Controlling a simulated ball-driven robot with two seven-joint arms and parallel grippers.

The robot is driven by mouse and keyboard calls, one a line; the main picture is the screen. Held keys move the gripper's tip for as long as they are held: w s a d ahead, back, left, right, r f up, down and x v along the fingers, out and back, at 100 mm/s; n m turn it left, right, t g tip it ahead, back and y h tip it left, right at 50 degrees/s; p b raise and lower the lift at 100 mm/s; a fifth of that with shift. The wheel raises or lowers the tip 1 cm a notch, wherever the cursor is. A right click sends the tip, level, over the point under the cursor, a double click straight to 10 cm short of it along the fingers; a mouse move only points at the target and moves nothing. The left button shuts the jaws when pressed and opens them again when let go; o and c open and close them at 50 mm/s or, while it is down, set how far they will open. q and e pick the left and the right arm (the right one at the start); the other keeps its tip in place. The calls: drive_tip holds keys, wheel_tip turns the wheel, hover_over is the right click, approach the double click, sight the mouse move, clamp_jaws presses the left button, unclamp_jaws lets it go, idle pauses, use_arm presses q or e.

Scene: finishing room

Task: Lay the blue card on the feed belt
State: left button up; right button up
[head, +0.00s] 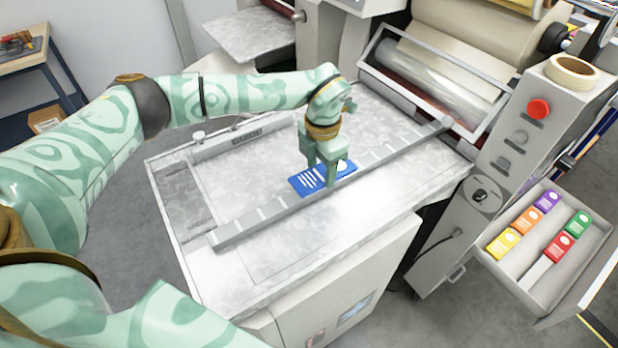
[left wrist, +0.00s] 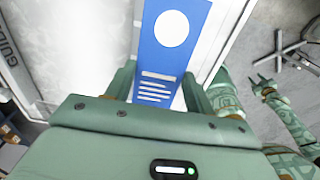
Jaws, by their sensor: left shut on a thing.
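The blue card (head: 308,181), with a white circle and white lines, is in my left gripper (head: 326,178). The gripper points down and its fingers are closed on the card. The card is roughly flat over the pale marbled feed belt (head: 240,190), beside the ruled grey bar; I cannot tell whether it touches the surface. In the left wrist view the card (left wrist: 165,60) sticks out beyond the fingers. My right gripper (left wrist: 262,84) shows small at the right of that view, apart from the card, its fingers spread and empty.
The ruled bar (head: 265,222) crosses the bed diagonally. A guide rail (head: 240,138) runs along its far side. The laminator rollers (head: 440,75) stand at the back right. A tray (head: 540,297) at the right holds several coloured cards. A red button (head: 539,108) and tape roll (head: 573,72) are above it.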

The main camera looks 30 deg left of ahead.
sight(310, 170)
use_arm(q)
drive_tip(key=a+f, duration=0.3)
drive_tip(key=shift+w+f, duration=0.35)
drive_tip(key=shift+f, duration=0.05)
drive_tip(key=shift+a+f, duration=0.2)
drive_tip(key=shift+f, duration=1.5)
drive_tip(key=o, duration=0.9)
drive_tip(key=shift+f, duration=0.1)
drive_tip(key=shift+o, duration=0.2)
wheel_tip(310, 170, up, 12)
